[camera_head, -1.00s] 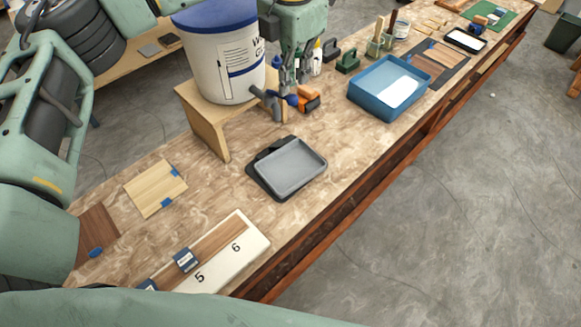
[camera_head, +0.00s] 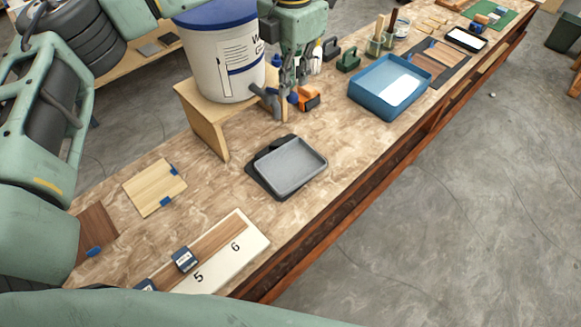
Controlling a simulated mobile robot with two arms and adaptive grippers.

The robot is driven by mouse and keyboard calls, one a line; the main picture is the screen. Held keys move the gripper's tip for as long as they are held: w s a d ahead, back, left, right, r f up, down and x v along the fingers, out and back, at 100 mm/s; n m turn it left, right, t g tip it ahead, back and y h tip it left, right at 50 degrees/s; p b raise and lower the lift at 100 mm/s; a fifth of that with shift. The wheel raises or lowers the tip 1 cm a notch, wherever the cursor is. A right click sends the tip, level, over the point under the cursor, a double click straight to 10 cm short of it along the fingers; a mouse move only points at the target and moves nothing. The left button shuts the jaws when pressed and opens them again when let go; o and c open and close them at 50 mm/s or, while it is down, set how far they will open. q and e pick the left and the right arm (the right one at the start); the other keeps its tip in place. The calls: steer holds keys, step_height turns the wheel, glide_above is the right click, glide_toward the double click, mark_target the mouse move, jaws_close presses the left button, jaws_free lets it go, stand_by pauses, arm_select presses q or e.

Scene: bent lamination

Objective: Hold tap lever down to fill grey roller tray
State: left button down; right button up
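The grey roller tray (camera_head: 293,165) lies on a black base on the bench, in front of the bucket's stand. Its inside looks plain grey, with no glue visible. The white bucket (camera_head: 222,62) with a blue lid stands on the wooden stand (camera_head: 204,124). The tap (camera_head: 266,94) juts from the bucket's lower right, with a blue part (camera_head: 292,98) beside it. My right gripper is out of view.
A blue tub (camera_head: 362,98) stands to the right of the tap, with an orange tool (camera_head: 309,98) between. Wood sheets (camera_head: 154,187) and a numbered white board (camera_head: 231,259) lie nearer on the left. Bare bench surrounds the grey tray.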

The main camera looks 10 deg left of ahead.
mark_target(292, 92)
arm_select(q)
steer(key=shift+f+b, duration=1.3)
steer(key=shift+f, duration=0.7)
stand_by(6.0)
